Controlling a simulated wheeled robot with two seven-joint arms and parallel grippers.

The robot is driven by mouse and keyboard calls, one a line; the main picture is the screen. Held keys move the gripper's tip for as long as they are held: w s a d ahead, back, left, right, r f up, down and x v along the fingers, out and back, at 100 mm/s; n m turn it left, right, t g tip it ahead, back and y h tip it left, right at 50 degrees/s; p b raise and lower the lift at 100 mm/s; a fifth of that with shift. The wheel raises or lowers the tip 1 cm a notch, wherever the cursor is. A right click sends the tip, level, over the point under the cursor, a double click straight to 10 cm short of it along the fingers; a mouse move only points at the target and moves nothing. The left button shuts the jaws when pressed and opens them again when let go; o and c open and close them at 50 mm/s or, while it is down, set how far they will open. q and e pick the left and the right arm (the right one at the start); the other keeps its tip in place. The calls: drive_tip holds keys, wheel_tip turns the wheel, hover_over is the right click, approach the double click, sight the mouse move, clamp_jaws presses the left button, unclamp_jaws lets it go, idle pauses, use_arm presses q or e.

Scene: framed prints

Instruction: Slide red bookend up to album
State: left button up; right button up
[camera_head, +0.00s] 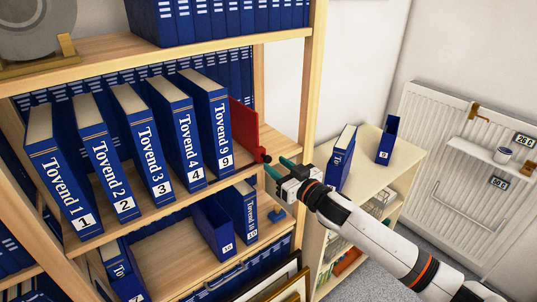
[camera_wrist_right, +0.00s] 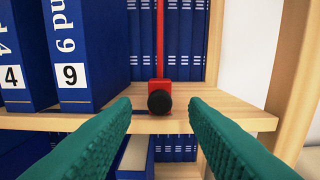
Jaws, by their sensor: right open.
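The red bookend (camera_head: 244,130) stands upright on the middle shelf, right of a row of blue albums. In the right wrist view the bookend (camera_wrist_right: 160,45) shows as a thin upright plate with a black round knob (camera_wrist_right: 159,103) at its front. The nearest album, Tovend 9 (camera_head: 212,125), stands to its left; in the wrist view a gap shows between this album (camera_wrist_right: 85,50) and the bookend. My right gripper (camera_head: 279,168) is open with green fingers, in front of the knob, which appears between the fingertips. My left gripper is not in view.
The shelf board (camera_wrist_right: 215,120) has bare room right of the bookend, up to a wooden upright (camera_head: 312,90). Below, the lower shelf holds more blue albums. A low cabinet (camera_head: 385,165) with two blue albums stands right, before a radiator (camera_head: 445,140).

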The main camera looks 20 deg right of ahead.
sight(269, 160)
drive_tip(key=x, duration=0.4)
drive_tip(key=shift+p, duration=0.35)
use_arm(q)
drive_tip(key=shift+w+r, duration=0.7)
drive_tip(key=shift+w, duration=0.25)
use_arm(e)
drive_tip(key=shift+w+a, duration=0.15)
drive_tip(key=shift+w, duration=0.25)
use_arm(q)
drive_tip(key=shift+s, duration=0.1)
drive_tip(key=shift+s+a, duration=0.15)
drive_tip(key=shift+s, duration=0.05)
use_arm(e)
clamp_jaws()
